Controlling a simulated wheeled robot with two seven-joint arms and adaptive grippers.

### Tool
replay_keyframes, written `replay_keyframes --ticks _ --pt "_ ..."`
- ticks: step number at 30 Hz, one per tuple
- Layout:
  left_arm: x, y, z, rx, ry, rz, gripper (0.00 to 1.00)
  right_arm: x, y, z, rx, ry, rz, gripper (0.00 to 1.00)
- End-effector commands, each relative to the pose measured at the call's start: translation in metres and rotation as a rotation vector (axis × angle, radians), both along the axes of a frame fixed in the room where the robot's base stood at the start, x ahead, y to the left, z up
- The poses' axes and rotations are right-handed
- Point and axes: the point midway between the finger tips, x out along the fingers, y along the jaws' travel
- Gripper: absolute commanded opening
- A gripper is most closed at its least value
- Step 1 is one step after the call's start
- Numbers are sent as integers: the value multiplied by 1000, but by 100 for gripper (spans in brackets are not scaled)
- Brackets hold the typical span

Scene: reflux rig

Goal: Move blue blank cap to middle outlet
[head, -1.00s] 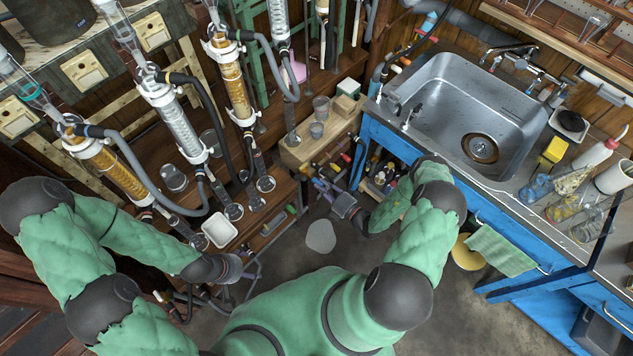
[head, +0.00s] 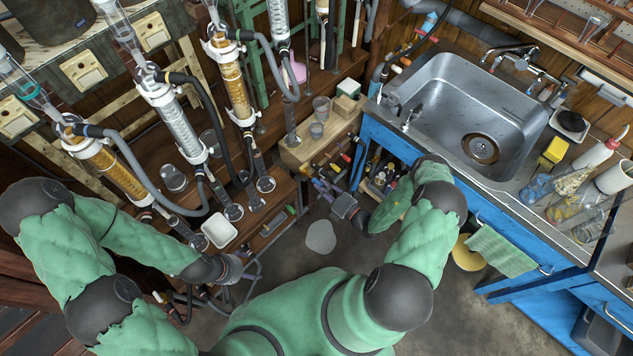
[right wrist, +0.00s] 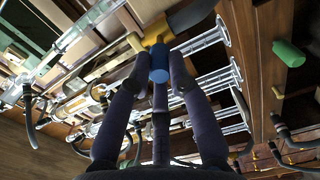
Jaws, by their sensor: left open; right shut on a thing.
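The blue blank cap (right wrist: 159,68) shows in the right wrist view between the fingertips of my right gripper (right wrist: 158,78), which is shut on it. In the head view my right gripper (head: 322,188) reaches left, in front of the low wooden shelf; the cap is too small to make out there. My left gripper (head: 248,272) is open and empty, low at the left near the front of the wooden bench. I cannot tell which fitting is the middle outlet. The held cap appears apart from any fitting.
Glass columns with hoses, including an amber one (head: 232,85), stand over the wooden bench at the left. A white tray (head: 219,230) lies near its edge. A steel sink (head: 470,120) in a blue cabinet is at the right. Open floor (head: 290,265) lies between.

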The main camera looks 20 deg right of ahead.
Motion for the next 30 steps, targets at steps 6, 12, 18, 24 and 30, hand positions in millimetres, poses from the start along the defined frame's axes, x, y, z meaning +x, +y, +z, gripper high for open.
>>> replay_keyframes --ticks 6,12,18,24,30 --pt "0 0 0 0 0 0 78 1 0 0 0 0 0 0" --pt "0 0 -2 0 0 0 78 6 3 0 0 0 1 0" --pt "0 0 -5 0 0 0 78 12 5 -1 0 0 1 0" --pt "0 0 -5 0 0 0 78 14 6 0 0 0 0 0" --pt "0 0 -5 0 0 0 78 14 6 0 0 0 0 0"
